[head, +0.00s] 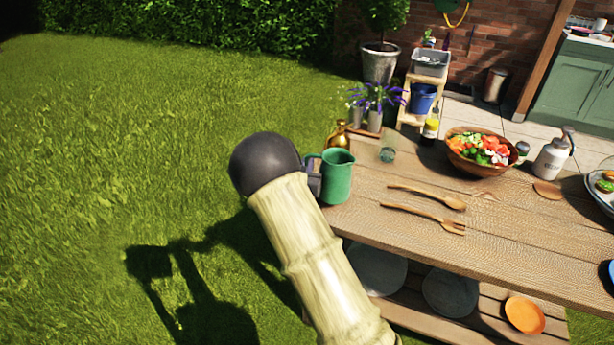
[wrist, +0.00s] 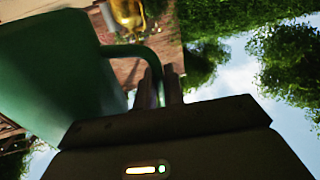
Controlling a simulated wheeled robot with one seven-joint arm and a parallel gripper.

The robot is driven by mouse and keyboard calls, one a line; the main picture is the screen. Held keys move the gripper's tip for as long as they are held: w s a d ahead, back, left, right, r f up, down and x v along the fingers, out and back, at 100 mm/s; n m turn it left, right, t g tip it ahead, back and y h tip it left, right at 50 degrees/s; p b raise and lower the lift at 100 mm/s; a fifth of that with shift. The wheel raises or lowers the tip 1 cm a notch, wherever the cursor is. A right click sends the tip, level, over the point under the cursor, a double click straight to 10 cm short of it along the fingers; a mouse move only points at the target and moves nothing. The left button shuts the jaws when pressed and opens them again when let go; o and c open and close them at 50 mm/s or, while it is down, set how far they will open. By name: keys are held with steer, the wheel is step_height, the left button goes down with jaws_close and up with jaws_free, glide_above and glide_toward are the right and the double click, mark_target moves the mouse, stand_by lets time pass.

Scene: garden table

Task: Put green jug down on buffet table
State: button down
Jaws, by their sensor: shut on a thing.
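The green jug (head: 338,176) is at the left end of the wooden buffet table (head: 400,238) in the head view, and looks upright. My gripper (head: 314,178) is at its left side, partly hidden behind my arm. In the wrist view the green jug (wrist: 60,75) fills the left, and my gripper's fingers (wrist: 162,88) are closed on its handle (wrist: 140,50). I cannot tell whether the jug's base touches the tabletop or hangs just above it.
A brass watering can (head: 339,137) and a small glass (head: 388,154) stand close behind the jug. Wooden servers (head: 425,216) lie to its right. A salad bowl (head: 480,152) and white dispenser (head: 551,158) stand farther right. Lawn lies left of the table.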

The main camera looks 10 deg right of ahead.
steer(key=shift+f, duration=1.85)
steer(key=shift+f, duration=0.1)
steer(key=c, duration=1.5)
jaws_free()
steer(key=shift+s, duration=0.15)
steer(key=b+v, duration=0.1)
steer(key=v, duration=1)
steer(key=shift+s+a, duration=0.2)
steer(key=shift+s, duration=0.15)
